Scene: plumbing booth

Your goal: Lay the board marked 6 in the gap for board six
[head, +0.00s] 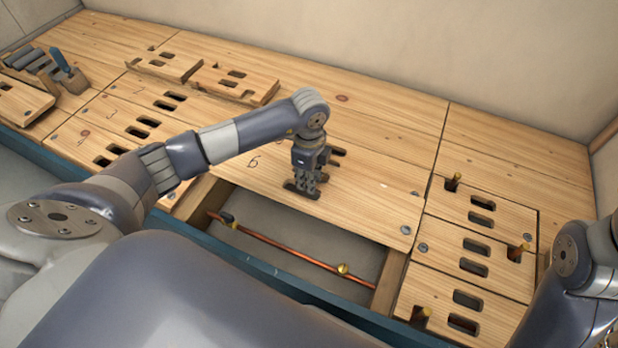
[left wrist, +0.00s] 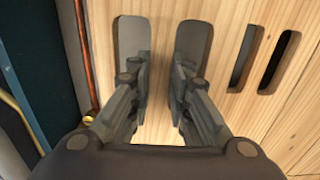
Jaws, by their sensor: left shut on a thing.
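The board marked 6 (head: 252,163) is a pale wooden board with slots, behind and partly along the far side of the open gap (head: 285,226). My left gripper (head: 303,187) points down onto the board and is shut on it at a pair of slots. In the left wrist view its fingers (left wrist: 158,95) reach into two long slots of the board (left wrist: 215,60). I cannot tell whether the board is lifted. My right gripper is out of view; only part of my right arm shows at the right edge.
A copper pipe (head: 290,256) with brass fittings runs through the gap, between wooden joists (head: 388,283). Slotted boards with upright copper stubs (head: 452,182) lie at the right. Two loose-looking slotted boards (head: 235,83) lie at the back.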

